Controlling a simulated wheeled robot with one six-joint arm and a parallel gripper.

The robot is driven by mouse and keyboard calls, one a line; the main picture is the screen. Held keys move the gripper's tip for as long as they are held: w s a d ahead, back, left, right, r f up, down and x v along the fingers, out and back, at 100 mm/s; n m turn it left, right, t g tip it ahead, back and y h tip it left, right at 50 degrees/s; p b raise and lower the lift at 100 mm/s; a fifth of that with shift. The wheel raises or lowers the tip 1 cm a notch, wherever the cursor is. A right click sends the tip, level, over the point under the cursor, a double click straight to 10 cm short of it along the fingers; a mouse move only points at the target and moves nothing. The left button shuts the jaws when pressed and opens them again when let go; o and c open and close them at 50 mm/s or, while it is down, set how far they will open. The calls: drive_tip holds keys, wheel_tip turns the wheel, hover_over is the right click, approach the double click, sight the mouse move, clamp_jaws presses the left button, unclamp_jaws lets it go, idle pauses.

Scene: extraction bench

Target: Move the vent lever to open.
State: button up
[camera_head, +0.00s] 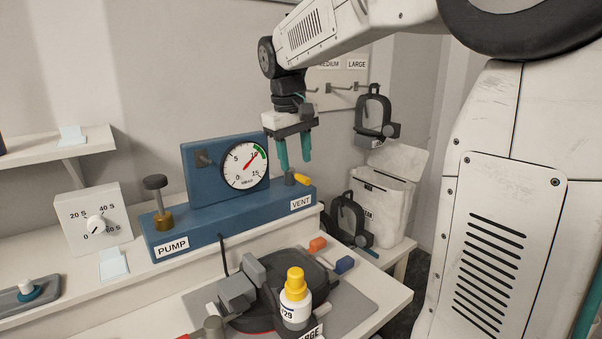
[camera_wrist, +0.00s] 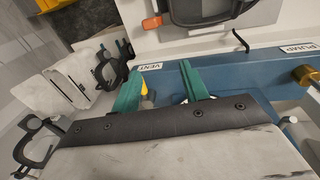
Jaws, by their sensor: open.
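The vent lever (camera_head: 302,179) is a small yellow handle on a grey post at the right end of the blue pump block (camera_head: 235,208), behind the VENT label (camera_head: 301,202). In the head view its handle points right and slightly toward the camera. My gripper (camera_head: 295,164) hangs just above it, its two teal fingers pointing down, open and empty. In the wrist view the yellow lever (camera_wrist: 144,87) shows between the fingers (camera_wrist: 160,68), closer to the left one. The wrist housing hides part of it. I cannot tell whether a finger touches it.
A gauge (camera_head: 244,164) stands on the block behind, its needle near 10. A pump plunger (camera_head: 157,195) is at the block's left end. A bottle with a yellow cap (camera_head: 295,292) stands in front. A white bin (camera_head: 381,208) and hanging masks (camera_head: 374,116) are at right.

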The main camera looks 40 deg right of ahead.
approach(302, 175)
drive_tip(key=f, duration=0.3)
drive_tip(key=d+f, duration=0.1)
drive_tip(key=f, duration=0.5)
drive_tip(key=shift+w+d, duration=0.25)
drive_tip(key=shift+w, duration=0.05)
clamp_jaws()
drive_tip(key=shift+d, duration=0.1)
